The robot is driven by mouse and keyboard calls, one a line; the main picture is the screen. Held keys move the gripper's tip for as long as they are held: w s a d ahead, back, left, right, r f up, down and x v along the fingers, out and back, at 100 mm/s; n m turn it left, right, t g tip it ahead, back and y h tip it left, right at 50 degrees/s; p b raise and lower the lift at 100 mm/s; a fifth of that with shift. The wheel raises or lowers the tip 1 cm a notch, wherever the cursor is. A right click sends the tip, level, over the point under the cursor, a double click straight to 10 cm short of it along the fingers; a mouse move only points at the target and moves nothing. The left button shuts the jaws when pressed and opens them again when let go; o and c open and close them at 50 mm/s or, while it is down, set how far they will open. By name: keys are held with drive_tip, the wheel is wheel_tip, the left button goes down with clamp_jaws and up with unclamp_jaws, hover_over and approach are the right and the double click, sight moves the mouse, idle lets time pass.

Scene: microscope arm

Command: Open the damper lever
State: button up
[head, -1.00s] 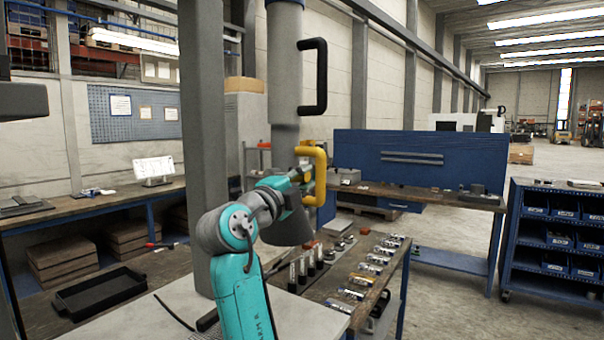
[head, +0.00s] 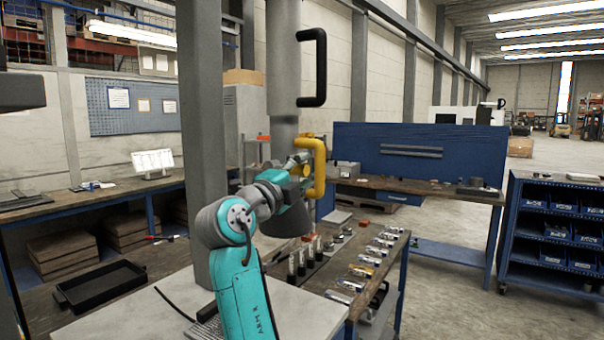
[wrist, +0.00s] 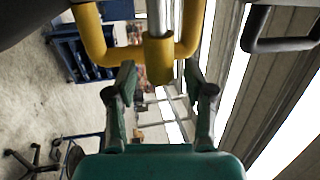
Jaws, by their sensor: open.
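A yellow U-shaped handle (head: 320,170), apparently the damper lever, stands upright on the grey vertical duct (head: 284,90). In the wrist view the yellow handle (wrist: 92,38) spans the top, with a yellow sleeve (wrist: 158,60) on a metal rod at its middle. My gripper (head: 302,158) is beside the handle, on its left in the head view. In the wrist view my gripper (wrist: 160,78) is open, its two fingers appearing on either side of the sleeve. Nothing is held. I cannot tell whether a fingertip touches the yellow parts.
A black handle (head: 322,68) is on the duct above the yellow one; it also shows at the wrist view's upper right (wrist: 280,42). A grey post (head: 204,130) stands left of my arm. A bench with small parts (head: 360,270) lies below. Open floor is at right.

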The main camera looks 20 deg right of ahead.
drive_tip(key=v, duration=1.2)
drive_tip(key=shift+s, duration=0.1)
